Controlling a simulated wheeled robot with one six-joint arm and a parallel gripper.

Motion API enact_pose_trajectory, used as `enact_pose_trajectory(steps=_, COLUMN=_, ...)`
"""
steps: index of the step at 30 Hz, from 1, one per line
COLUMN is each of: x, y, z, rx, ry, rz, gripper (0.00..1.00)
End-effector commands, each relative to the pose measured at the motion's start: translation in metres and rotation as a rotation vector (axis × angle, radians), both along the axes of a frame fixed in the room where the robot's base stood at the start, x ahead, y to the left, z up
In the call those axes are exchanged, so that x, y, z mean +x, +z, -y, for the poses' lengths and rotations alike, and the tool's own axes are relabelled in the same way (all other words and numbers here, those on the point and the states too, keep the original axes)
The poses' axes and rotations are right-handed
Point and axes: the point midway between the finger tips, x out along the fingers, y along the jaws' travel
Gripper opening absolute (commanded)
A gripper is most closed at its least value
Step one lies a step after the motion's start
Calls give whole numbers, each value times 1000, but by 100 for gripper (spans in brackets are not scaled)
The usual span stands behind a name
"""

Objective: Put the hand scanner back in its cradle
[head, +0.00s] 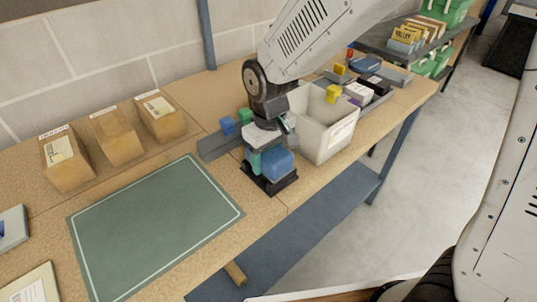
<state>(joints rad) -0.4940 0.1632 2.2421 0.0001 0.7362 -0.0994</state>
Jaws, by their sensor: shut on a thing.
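The hand scanner (277,163) shows as a blue body directly below my gripper (265,143). It is at the black cradle (269,186), which stands on the bench near its front edge. My gripper points down and is shut on the scanner. A teal part (254,162) shows at the left beside the blue body; I cannot tell whether it belongs to the scanner. The fingertips and the upper part of the scanner are largely hidden by the wrist. I cannot tell whether the scanner's underside touches the cradle.
A white bin (322,136) stands close to the right of my gripper. A green mat (152,226) lies clear on the left, with brown cartons (117,137) behind it. Small blue and green blocks (236,122) lie behind the gripper. Several small items stand farther right.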

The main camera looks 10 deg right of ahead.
Motion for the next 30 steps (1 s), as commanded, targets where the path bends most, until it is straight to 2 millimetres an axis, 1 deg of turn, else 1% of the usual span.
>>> enact_pose_trajectory(steps=4, x=0, y=0, z=0, rx=1, ry=0, rz=1, gripper=31)
enact_pose_trajectory(steps=5, x=0, y=0, z=0, rx=1, ry=0, rz=1, gripper=70)
enact_pose_trajectory(steps=6, x=0, y=0, z=0, rx=1, ry=0, rz=1, gripper=81)
enact_pose_trajectory(steps=7, x=0, y=0, z=0, rx=1, ry=0, rz=1, gripper=87)
enact_pose_trajectory(steps=14, x=0, y=0, z=0, rx=0, ry=1, rz=0, gripper=87)
enact_pose_trajectory(steps=17, x=0, y=4, z=-1, rx=1, ry=0, rz=2, gripper=87)
enact_pose_trajectory(steps=20, x=1, y=16, z=-1, rx=2, ry=1, rz=3, gripper=87)
enact_pose_trajectory(steps=27, x=0, y=57, z=-1, rx=3, ry=0, rz=4, gripper=87)
enact_pose_trajectory(steps=30, x=0, y=69, z=-1, rx=2, ry=0, rz=2, gripper=87)
